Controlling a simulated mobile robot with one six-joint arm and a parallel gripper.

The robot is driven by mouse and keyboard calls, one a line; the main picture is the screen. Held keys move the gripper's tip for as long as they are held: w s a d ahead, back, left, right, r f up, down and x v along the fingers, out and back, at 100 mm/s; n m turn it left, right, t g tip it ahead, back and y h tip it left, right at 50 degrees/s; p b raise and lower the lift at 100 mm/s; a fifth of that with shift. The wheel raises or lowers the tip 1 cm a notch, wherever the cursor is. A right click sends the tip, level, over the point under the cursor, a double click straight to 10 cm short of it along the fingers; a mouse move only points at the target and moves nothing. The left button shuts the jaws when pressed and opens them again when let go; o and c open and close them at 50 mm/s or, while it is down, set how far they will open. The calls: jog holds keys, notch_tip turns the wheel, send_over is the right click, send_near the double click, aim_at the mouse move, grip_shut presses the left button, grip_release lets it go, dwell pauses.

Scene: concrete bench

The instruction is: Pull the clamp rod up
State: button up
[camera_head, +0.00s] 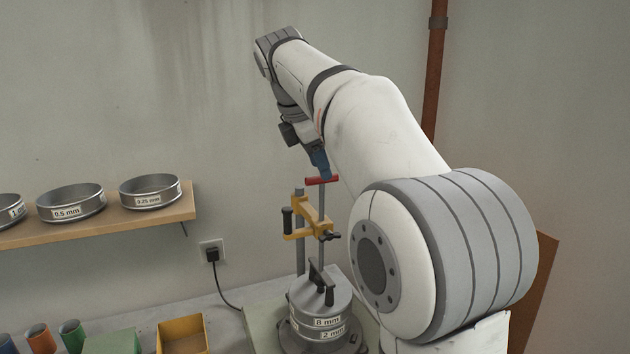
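The clamp rod (321,208) is a thin grey upright rod with a red crossbar handle (323,181) on top. It passes down by a yellow clamp bracket (310,222) with black knobs, toward a black hold-down piece (320,284) on a stack of metal sieves (322,312) labelled 8 mm and 2 mm. My gripper (321,168) comes down from above, its blue fingers right at the red handle. The fingers overlap in this view, so I cannot tell whether they are apart or gripping the handle.
A wooden shelf (100,225) with several round sieves is on the left wall. A yellow bin (183,338), green box (112,343) and coloured cups (71,334) stand on the bench at lower left. A cable runs from a wall socket (211,251). My arm hides the area right of the stack.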

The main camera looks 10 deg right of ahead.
aim_at(328, 182)
jog(key=x, duration=0.7)
jog(key=shift+w+d+f+b, duration=0.1)
jog(key=shift+w+f+b, duration=0.15)
jog(key=shift+w, duration=0.2)
jog(key=shift+c, duration=0.4)
grip_shut()
